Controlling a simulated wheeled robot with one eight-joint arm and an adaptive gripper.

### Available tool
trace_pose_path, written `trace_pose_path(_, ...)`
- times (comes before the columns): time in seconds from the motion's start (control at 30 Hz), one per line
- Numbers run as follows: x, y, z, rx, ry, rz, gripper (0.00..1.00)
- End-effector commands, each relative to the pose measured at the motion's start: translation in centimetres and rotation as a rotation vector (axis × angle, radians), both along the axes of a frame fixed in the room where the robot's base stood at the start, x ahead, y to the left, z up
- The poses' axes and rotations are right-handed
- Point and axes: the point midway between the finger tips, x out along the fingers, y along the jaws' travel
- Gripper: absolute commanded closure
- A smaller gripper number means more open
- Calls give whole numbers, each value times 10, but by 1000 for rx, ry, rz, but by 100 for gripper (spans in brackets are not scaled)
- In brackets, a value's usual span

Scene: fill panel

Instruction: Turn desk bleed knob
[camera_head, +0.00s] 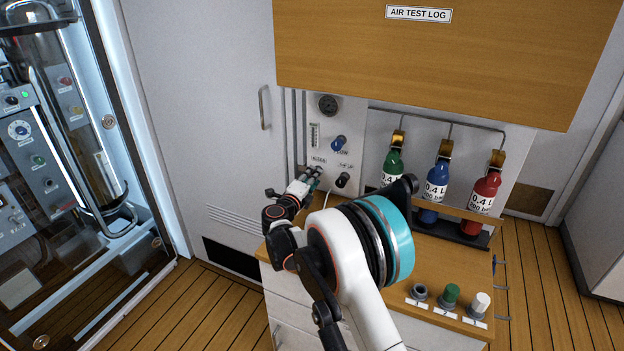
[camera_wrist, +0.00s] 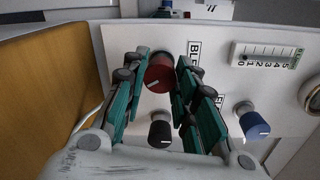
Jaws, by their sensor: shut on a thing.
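The bleed knob (camera_wrist: 159,74) is a dark red round knob with a pale pointer mark, in the upper middle of the wrist view. It is on a white panel (camera_wrist: 222,85) beside a partly hidden label that begins with "BL". My gripper (camera_wrist: 161,68) has a teal-padded finger on each side of this knob and is shut on it. In the head view my gripper (camera_head: 317,172) reaches the lower left of the panel. The red knob is hidden there behind the fingers.
A black knob (camera_wrist: 160,131) and a blue knob (camera_wrist: 250,122) sit close to the fingers on the panel. Green, blue and red bottles (camera_head: 485,190) stand right of my arm. Several small knobs or caps (camera_head: 450,294) are on the wooden desk's front right.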

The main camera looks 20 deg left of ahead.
Motion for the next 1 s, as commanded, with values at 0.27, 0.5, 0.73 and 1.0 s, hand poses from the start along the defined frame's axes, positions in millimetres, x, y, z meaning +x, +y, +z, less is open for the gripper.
trace_pose_path(0.27,-1,1,0,-245,20,3,97)
trace_pose_path(0.5,-1,1,-1,-409,33,2,97)
trace_pose_path(0.73,-1,1,-1,-502,40,1,97)
trace_pose_path(1.0,-1,1,-1,-540,43,2,97)
